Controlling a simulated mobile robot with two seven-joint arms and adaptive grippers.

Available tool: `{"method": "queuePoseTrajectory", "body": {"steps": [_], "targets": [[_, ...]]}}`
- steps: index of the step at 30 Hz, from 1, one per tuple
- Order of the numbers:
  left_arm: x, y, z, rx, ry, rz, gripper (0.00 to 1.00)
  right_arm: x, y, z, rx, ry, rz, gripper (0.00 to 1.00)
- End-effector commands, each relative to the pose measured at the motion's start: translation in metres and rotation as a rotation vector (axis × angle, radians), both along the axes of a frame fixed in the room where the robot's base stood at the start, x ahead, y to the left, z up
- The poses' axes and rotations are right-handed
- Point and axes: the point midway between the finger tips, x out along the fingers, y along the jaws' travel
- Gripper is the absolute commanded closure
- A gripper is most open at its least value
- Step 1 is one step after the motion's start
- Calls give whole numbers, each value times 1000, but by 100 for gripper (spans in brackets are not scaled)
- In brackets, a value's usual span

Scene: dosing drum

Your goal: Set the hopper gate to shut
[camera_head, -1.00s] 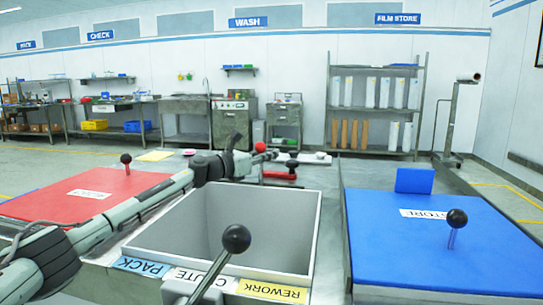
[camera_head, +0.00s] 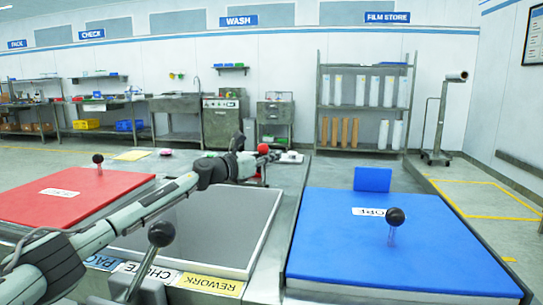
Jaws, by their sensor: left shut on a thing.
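My left arm reaches across from the left. Its gripper (camera_head: 268,156) is shut at the far side of the chute, on a small red knob-like part (camera_head: 263,172) that is mostly hidden by the fingers. A lever with a black ball knob (camera_head: 161,233) stands at this edge, tilted to the right and touched by no gripper. I cannot tell the gate's position. My right gripper is not in view.
A blue-topped table (camera_head: 400,245) with a black knob (camera_head: 395,217) is on the right. Shelves (camera_head: 362,100) and benches line the back wall. Floor is clear at right.

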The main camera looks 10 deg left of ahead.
Motion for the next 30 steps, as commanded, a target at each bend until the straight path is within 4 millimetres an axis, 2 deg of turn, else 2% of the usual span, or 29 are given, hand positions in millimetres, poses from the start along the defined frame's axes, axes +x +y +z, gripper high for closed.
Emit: {"method": "queuePoseTrajectory", "body": {"steps": [12, 13, 17, 26, 30], "targets": [[-1, -6, 5, -5, -5, -8, 100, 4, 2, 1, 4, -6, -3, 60], [-1, -6, 5, -5, -5, -8, 90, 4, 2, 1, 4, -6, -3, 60], [-1, -6, 5, -5, -5, -8, 75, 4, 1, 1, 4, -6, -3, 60], [-1, -3, 3, -3, -4, -4, 75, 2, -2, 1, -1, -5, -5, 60], [-8, 4, 3, -1, -4, -1, 75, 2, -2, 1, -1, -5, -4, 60]]}}
